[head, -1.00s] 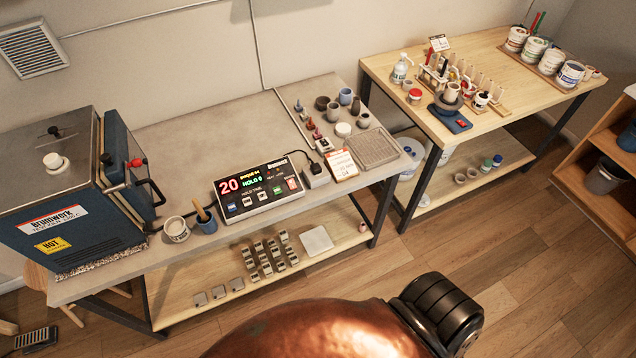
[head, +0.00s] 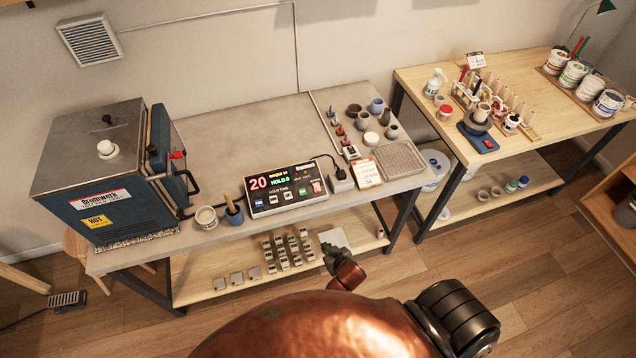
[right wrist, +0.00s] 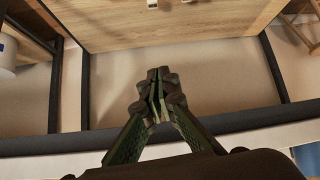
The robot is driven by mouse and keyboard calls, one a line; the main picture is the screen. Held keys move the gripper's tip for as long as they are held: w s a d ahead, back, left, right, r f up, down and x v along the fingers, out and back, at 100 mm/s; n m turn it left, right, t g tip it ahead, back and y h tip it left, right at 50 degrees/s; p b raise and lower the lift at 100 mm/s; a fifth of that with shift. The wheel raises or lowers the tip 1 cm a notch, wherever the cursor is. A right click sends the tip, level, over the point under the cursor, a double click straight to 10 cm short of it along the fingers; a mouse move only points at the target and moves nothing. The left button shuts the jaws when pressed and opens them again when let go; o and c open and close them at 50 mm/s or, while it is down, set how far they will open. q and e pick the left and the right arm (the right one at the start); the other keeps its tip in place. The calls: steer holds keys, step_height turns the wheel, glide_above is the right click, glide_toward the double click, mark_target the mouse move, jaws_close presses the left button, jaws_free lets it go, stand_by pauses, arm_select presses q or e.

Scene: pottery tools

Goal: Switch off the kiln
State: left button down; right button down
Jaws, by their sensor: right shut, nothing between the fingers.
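The kiln (head: 120,205), a blue and grey box with a "HOT" label, stands at the left end of the grey bench in the head view. Its controller (head: 287,193) sits at the middle of the bench's front. The display shows a red 20 and "HOLD". Below it are several buttons, with a red switch (head: 317,187) at the right end. My right gripper (head: 330,250) is in front of the bench, lower than the controller and apart from it. In the right wrist view its fingers (right wrist: 155,85) are shut and empty. My left gripper is out of view.
A cup (head: 206,217) and a blue pot with a tool (head: 234,211) stand left of the controller. A plug block (head: 342,181) and a card (head: 367,172) stand to its right. The lower shelf (head: 205,270) holds several small blocks. A wooden table (head: 430,85) stands at right.

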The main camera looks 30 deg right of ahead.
steer(key=w+d+r+m+t+h+p, duration=0.1)
steer(key=w+r, duration=0.1)
steer(key=r, duration=1.1)
steer(key=w+d+r+m+t+h+p, duration=0.1)
steer(key=w+r+t, duration=0.1)
steer(key=r, duration=1.1)
steer(key=shift+w+d+r+t, duration=0.2)
steer(key=shift+w+d+t, duration=0.1)
steer(key=shift+w+d, duration=0.15)
steer(key=shift+w, duration=0.1)
glide_above(317, 192)
steer(key=s, duration=0.1)
step_height(317, 192, down, 4)
steer(key=shift+f+p, duration=0.1)
steer(key=shift+p, duration=0.35)
steer(key=shift+w+f, duration=0.25)
steer(key=shift+f, duration=1)
steer(key=shift+w+f, duration=0.2)
steer(key=shift+f, duration=0.35)
